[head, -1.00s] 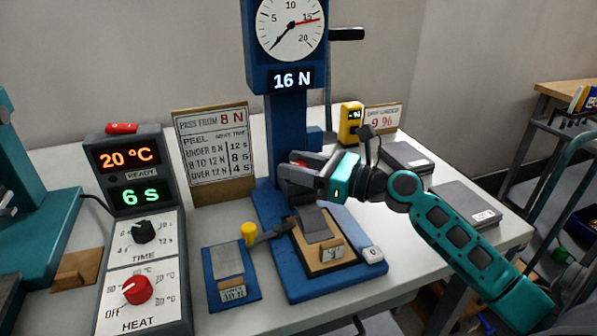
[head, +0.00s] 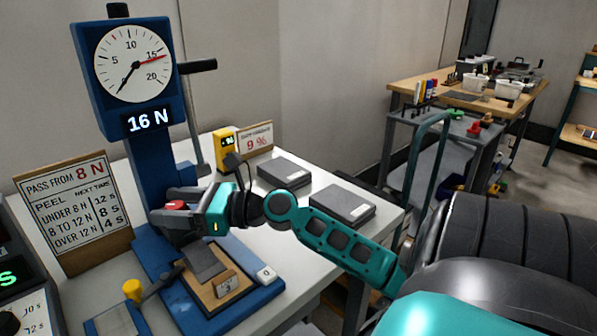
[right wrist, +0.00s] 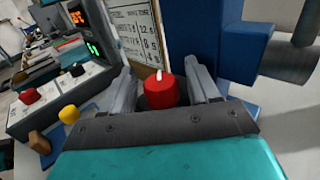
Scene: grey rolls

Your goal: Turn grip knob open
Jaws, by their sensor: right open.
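The red grip knob (right wrist: 160,92), with a white pointer mark, sits between the two fingers of my right gripper (right wrist: 162,88) in the right wrist view. In the head view, my right gripper (head: 172,212) is at the front of the blue peel tester (head: 155,170), with the red knob (head: 176,204) partly hidden by it. The fingers stand apart on either side of the knob; I cannot tell whether either touches it. A grey strip (head: 205,260) hangs below onto a sample plate on the tester base. The tester's display reads 16 N. My left gripper is not in view.
A sign board (head: 70,212) stands left of the tester. A yellow meter (head: 224,150) and two grey boxes (head: 284,174) are behind and right. A black crank handle (head: 198,67) sticks out from the column. A yellow-knobbed lever (head: 132,290) is at the front left.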

